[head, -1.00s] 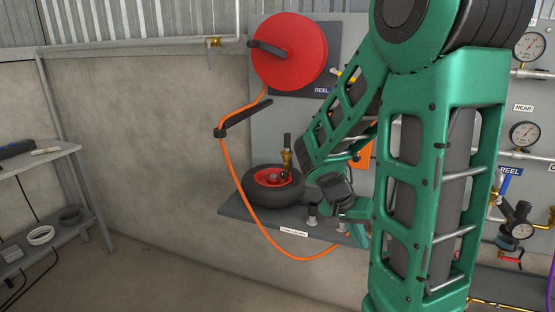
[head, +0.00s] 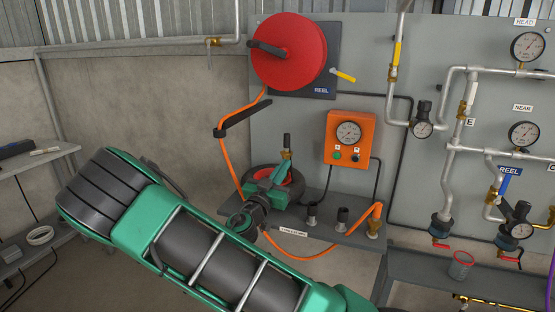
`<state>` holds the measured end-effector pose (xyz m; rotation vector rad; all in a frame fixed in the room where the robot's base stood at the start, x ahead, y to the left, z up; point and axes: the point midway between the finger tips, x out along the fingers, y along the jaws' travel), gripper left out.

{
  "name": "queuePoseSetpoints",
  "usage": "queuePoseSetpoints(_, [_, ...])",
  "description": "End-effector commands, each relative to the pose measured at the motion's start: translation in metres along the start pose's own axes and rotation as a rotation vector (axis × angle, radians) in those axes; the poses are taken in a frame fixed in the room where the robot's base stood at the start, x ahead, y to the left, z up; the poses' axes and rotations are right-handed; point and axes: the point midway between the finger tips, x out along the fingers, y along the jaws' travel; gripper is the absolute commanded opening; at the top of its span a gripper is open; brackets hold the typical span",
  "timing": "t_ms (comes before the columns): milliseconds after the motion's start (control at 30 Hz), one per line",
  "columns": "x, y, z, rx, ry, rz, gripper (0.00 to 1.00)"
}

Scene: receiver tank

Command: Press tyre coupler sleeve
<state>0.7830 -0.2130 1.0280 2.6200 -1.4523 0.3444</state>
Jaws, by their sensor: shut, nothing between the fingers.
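The tyre (head: 297,186), black with a red hub, lies on the grey shelf behind my gripper and is partly covered by it. The coupler stands upright at the tyre, with a brass sleeve (head: 287,154) below a black upper part (head: 287,140). My gripper (head: 279,172) reaches in from the left, in front of the tyre and just below the brass sleeve. It is shut and empty. Its fingertips are small and dark here, and I cannot tell whether they touch the coupler or the tyre.
An orange gauge box (head: 349,139) hangs right of the coupler. The orange hose (head: 228,150) runs down from the red reel (head: 289,51). Pipes and gauges fill the right wall.

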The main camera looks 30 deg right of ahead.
Motion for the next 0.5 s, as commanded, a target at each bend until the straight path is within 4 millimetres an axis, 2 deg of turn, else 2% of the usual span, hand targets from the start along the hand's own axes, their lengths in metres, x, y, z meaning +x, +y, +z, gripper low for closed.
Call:
queuePoseSetpoints(33, [-0.007,-0.013,-0.005,0.007,0.029,-0.039,0.0])
queuePoseSetpoints(100, [-0.012,-0.025,-0.01,0.019,0.056,-0.073,0.0])
queuePoseSetpoints(200, [-0.017,-0.033,-0.014,0.028,0.075,-0.1,0.0])
queuePoseSetpoints(500, [-0.017,-0.034,-0.014,0.03,0.076,-0.102,0.0])
